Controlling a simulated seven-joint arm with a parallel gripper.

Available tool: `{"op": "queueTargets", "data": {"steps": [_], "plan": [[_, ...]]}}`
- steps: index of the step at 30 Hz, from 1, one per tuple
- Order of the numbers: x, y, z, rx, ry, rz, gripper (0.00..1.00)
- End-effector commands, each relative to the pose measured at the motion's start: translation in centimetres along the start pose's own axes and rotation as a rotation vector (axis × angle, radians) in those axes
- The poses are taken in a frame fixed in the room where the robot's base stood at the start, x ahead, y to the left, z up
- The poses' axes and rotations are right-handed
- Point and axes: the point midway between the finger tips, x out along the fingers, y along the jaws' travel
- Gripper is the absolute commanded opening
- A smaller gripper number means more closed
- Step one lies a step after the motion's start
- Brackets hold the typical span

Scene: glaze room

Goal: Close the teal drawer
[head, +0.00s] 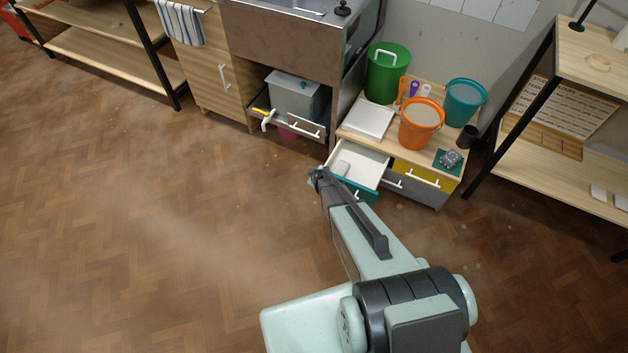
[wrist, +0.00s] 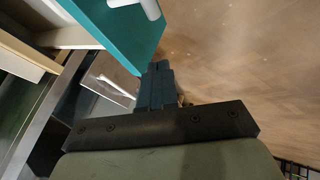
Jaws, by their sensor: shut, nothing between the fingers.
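The teal drawer stands pulled out of the low cabinet at the right. Its teal front (head: 364,194) has a pale handle, and its white inside (head: 362,158) shows a small light block (head: 342,168). In the wrist view the teal front (wrist: 125,28) fills the top, with part of its white handle (wrist: 147,8). My gripper (head: 317,175) is shut and empty at the left end of the drawer front. In the wrist view its fingertips (wrist: 157,68) lie by the lower edge of the teal front. I cannot tell whether they touch it.
The cabinet top (head: 428,153) holds a green bin (head: 386,75), an orange bucket (head: 420,125) and a teal bucket (head: 464,103). A yellow drawer (head: 420,176) beside the teal one is shut. The floor at left is clear.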

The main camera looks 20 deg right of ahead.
Motion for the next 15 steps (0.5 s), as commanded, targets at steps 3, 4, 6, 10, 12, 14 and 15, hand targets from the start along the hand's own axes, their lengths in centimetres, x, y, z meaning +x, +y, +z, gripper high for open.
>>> {"op": "queueTargets", "data": {"steps": [3,4,6,10,12,14,15], "plan": [[0.6,1.0,0.0,0.001,0.000,0.001,0.00],[0.6,1.1,-0.1,0.000,0.000,0.001,0.00],[0.7,1.4,0.0,-0.001,0.000,0.001,0.00],[0.8,1.6,0.0,-0.001,0.000,0.000,0.00],[0.8,1.6,0.0,-0.001,0.000,0.000,0.00],[0.8,1.6,0.0,-0.001,0.000,0.000,0.00],[0.8,1.6,0.0,-0.001,0.000,0.000,0.00]]}}
